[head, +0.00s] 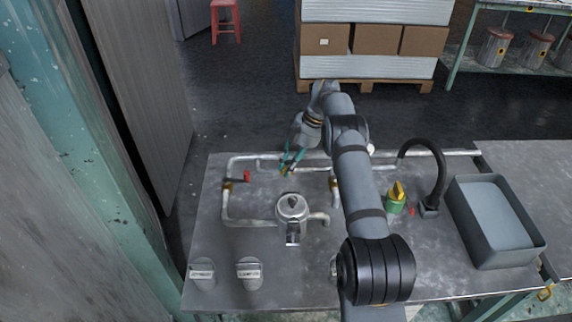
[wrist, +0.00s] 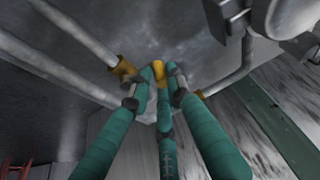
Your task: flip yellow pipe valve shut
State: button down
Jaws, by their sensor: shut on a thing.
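The yellow pipe valve shows as a small yellow handle (wrist: 158,68) between my fingertips in the wrist view. Brass fittings, one on the left (wrist: 123,69) and one on the right, lie on the pipe line beside it. My gripper (head: 289,170) has green fingers and reaches down to the back pipe on the bench in the head view. It also shows in the wrist view (wrist: 156,86), its fingers closed in around the yellow handle. The fingers hide most of the valve, so I cannot tell its exact angle.
A red-handled valve (head: 246,176) sits on the pipe to the left. Two labelled cups (head: 203,276) stand at the front left. A green and yellow object (head: 396,199) and a grey bin (head: 510,249) are right of my arm.

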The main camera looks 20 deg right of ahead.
jog(key=shift+s+d+f, duration=0.15)
jog(key=shift+s, duration=0.1)
dwell(0.5)
jog(key=c, duration=1.7)
grip_release()
jog(key=shift+w+a, duration=0.1)
jog(key=shift+a, duration=0.1)
jog(key=shift+w+a+m+t+b, duration=0.1)
jog(key=shift+a+m+t+b, duration=0.25)
jog(key=shift+m+b, duration=0.65)
jog(key=shift+a, duration=0.1)
jog(key=shift+r+p, duration=0.2)
jog(key=shift+p, duration=0.1)
jog(key=shift+d+n+p, duration=0.25)
jog(key=shift+n+p, duration=0.15)
jog(key=shift+d+n+g+p, duration=0.35)
jog(key=shift+n+g+p, duration=0.15)
jog(key=shift+n, duration=0.3)
